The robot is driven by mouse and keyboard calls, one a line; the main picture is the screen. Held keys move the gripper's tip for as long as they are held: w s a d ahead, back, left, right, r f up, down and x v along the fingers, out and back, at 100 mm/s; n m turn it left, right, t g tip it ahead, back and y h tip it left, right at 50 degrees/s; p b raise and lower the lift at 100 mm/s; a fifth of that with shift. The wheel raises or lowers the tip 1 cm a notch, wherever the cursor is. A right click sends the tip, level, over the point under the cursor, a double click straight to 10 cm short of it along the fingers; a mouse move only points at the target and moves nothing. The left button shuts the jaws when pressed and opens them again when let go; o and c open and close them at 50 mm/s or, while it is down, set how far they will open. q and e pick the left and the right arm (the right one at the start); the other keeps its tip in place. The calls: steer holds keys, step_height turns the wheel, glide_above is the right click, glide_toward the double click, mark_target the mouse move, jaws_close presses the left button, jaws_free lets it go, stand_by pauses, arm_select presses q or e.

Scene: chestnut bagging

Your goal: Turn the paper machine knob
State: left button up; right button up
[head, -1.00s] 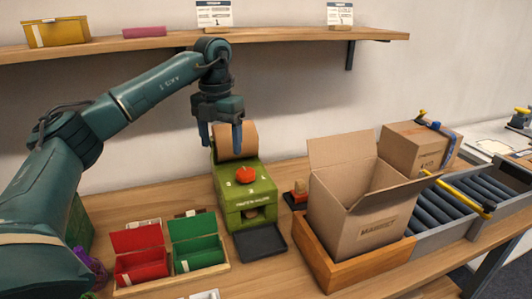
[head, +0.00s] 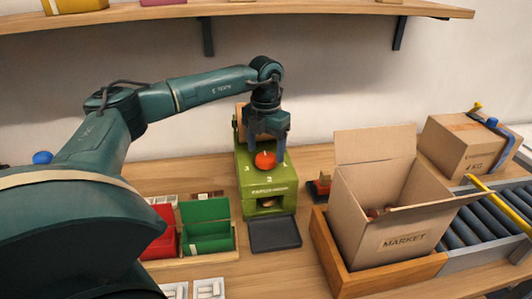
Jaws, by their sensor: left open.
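The green paper machine (head: 268,185) stands on the table near the middle, with numbers on its top face. Its red-orange knob (head: 265,160) sits on that top face. My left gripper (head: 267,148) points down right at the knob, its open fingers to either side of it. I cannot tell whether the fingers touch the knob. The brown paper roll at the machine's back is mostly hidden behind my gripper. A dark tray (head: 274,234) lies at the machine's front. My right gripper is not in view.
Left of the machine are a green box (head: 207,227) and a red box (head: 161,240), partly hidden by my arm. To the right, an open cardboard box (head: 375,195) stands in a wooden frame (head: 340,272), beside a roller conveyor (head: 465,230). A shelf (head: 300,13) runs above.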

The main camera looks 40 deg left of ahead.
arm_select(q)
steer(key=shift+f, duration=1.25)
steer(key=shift+c, duration=0.4)
steer(key=c, duration=0.9)
